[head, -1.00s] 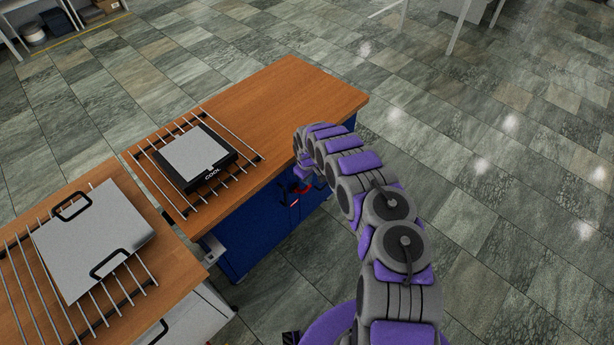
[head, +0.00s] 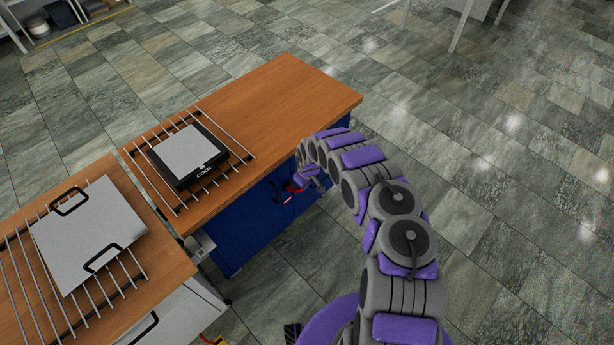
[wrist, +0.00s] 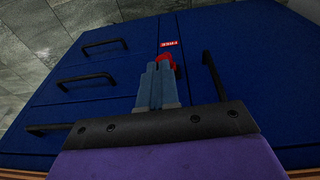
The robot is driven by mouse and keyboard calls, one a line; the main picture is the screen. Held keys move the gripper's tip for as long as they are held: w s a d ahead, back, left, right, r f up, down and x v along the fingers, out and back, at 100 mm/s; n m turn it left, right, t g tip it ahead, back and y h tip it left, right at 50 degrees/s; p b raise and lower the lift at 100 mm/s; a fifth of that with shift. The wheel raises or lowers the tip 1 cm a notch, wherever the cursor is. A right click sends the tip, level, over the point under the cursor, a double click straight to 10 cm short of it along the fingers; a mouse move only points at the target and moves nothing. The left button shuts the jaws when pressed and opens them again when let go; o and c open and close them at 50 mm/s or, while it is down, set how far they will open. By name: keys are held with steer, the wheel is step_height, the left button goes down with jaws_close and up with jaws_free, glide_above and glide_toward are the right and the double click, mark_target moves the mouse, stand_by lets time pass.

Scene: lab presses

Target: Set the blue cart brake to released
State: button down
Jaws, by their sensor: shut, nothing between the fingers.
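The blue cart (head: 245,222) stands under a wooden top, and its blue front fills the wrist view (wrist: 240,50). A red part (wrist: 167,61), which looks like the brake lever, sits on that front just beyond my fingertips, partly hidden by them. It also shows as a small red patch in the head view (head: 294,188). A red label with white letters (wrist: 168,43) is beside it; I cannot read it surely. My gripper (wrist: 157,68) is shut and empty, its fingers at the red part. I cannot tell whether they touch, or the brake's setting.
Black drawer handles (wrist: 85,80) are left of my fingers and a black upright handle (wrist: 213,75) is close on the right. A black device marked COOL (head: 188,157) sits on a rack on the wooden top. A second bench (head: 165,258) adjoins at left. Floor at right is clear.

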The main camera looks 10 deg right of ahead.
steer(key=s+d+f+p, duration=0.1)
steer(key=s+d+f, duration=0.1)
steer(key=s+f, duration=0.3)
step_height(320, 180, down, 2)
steer(key=shift+d+f, duration=0.2)
steer(key=shift+d, duration=0.05)
stand_by(0.5)
steer(key=shift+d, duration=0.1)
